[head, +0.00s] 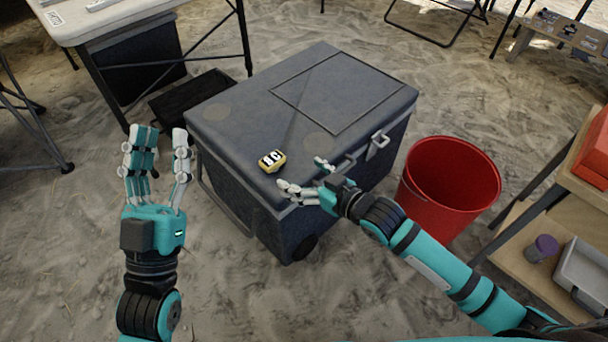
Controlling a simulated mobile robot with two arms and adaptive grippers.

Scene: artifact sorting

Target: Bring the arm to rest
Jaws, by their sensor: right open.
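My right gripper (300,180) is open and empty over the near right part of the dark grey case lid. Its arm comes in from the lower right. A small yellow object (272,161) with black and white markings lies on the lid, just left of and beyond the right fingertips, apart from them. The case (230,135) stands closed on the sandy ground. My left gripper (158,140) points up the picture to the left of the case, with its fingers spread and nothing between them.
A red bucket (450,180) stands right of the case. A wooden shelf (515,240) at the right holds a purple-topped cup (543,248) and a grey tray (585,280). A white table (100,22) is at the upper left. Sand at the lower middle is clear.

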